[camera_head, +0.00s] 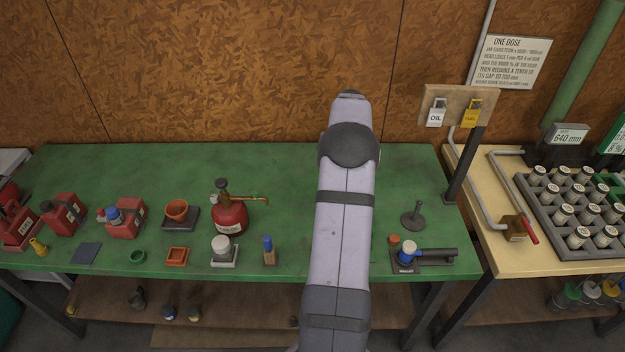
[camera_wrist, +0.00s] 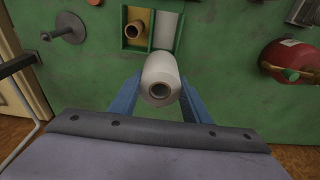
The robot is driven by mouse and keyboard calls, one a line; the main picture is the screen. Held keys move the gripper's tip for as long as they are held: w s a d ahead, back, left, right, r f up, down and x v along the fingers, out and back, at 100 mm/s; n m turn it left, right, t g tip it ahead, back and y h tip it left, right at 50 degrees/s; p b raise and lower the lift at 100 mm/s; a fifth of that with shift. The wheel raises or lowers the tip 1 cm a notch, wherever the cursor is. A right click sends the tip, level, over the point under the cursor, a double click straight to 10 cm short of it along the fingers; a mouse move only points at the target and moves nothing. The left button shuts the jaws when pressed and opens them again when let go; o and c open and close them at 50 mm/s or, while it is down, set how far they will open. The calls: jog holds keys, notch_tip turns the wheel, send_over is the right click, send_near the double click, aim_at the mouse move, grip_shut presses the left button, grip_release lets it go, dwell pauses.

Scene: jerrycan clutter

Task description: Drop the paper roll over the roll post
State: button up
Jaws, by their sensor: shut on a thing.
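The white paper roll (camera_wrist: 160,78) is between the two blue fingers of my gripper (camera_wrist: 158,100) in the wrist view. The gripper is shut on it, and the open end of its core faces the camera. The roll post (camera_head: 413,216) is a dark upright rod on a round base, standing on the green bench right of my arm in the head view. It also shows at upper left in the wrist view (camera_wrist: 68,28), apart from the roll. In the head view my arm hides the gripper and the roll.
A green divided tray (camera_wrist: 151,28) with a brown cardboard core (camera_wrist: 134,29) lies beyond the roll. A red oil can (camera_head: 230,216) stands left of my arm. A dark holder with a blue-capped item (camera_head: 408,252) is in front of the post. A sign post (camera_head: 464,165) rises behind the post.

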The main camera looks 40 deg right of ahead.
jog(key=s+d+r+m+p, duration=0.2)
jog(key=s+d+m+p, duration=0.2)
jog(key=s+d, duration=0.4)
jog(key=s+d+r+m+g+p, duration=0.1)
jog(key=s+d+r+m+p, duration=0.1)
jog(key=s+d+p, duration=0.3)
jog(key=s+d+m, duration=0.1)
jog(key=s+d, duration=0.3)
jog(key=s, duration=0.1)
jog(key=shift+s+m+h, duration=0.3)
jog(key=shift+s+m, duration=0.1)
jog(key=shift+a, duration=0.1)
jog(key=b, duration=0.4)
send_over(420, 201)
jog(key=shift+d+f, duration=0.2)
jog(key=shift+f, duration=2.95)
jog(key=shift+r, duration=0.15)
jog(key=shift+f+b, duration=0.35)
jog(key=shift+b, duration=0.2)
jog(key=shift+f+b, duration=4.15)
jog(key=shift+f, duration=0.75)
